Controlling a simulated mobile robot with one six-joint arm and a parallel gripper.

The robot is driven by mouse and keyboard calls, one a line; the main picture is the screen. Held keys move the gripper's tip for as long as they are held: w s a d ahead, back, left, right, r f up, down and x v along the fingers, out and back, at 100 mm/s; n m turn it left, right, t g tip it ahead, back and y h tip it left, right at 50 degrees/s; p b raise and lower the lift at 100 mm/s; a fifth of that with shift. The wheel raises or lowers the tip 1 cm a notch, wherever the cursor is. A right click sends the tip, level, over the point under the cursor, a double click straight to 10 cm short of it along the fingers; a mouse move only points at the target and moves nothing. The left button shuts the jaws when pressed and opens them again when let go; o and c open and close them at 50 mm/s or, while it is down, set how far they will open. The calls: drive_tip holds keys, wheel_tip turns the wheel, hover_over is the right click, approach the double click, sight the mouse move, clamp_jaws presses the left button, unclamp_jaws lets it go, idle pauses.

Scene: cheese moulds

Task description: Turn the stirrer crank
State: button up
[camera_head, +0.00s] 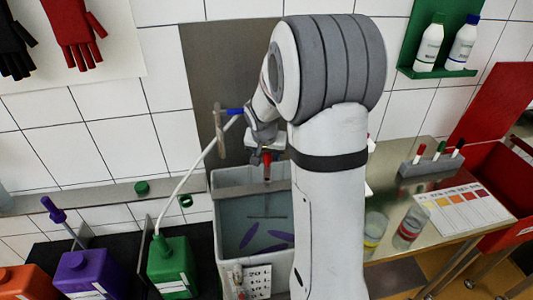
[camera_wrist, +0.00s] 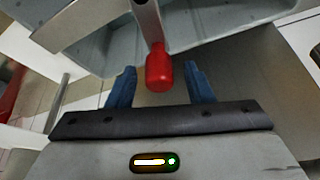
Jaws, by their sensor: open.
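The crank's red handle (camera_wrist: 159,70) hangs at the end of a metal crank arm (camera_wrist: 148,20) in the wrist view. My gripper (camera_wrist: 160,69) is open, with one blue finger on each side of the handle. Gaps show on both sides, so the fingers do not visibly touch it; its exact depth between them is hard to tell. In the head view a red piece (camera_head: 267,166), likely the same handle, shows below my wrist, above the grey tub (camera_head: 224,185). My arm hides part of the crank and the tub's right side there.
Purple shapes (camera_head: 281,237) lie in the tub's liquid. Green (camera_head: 174,262), purple (camera_head: 88,274) and orange (camera_head: 25,283) canisters stand to the left. Jars (camera_head: 409,228), a colour card (camera_head: 464,208) and a marker rack (camera_head: 430,164) sit on the steel table to the right.

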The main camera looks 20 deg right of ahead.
clamp_jaws()
idle(0.6)
drive_tip(key=shift+a, duration=0.1)
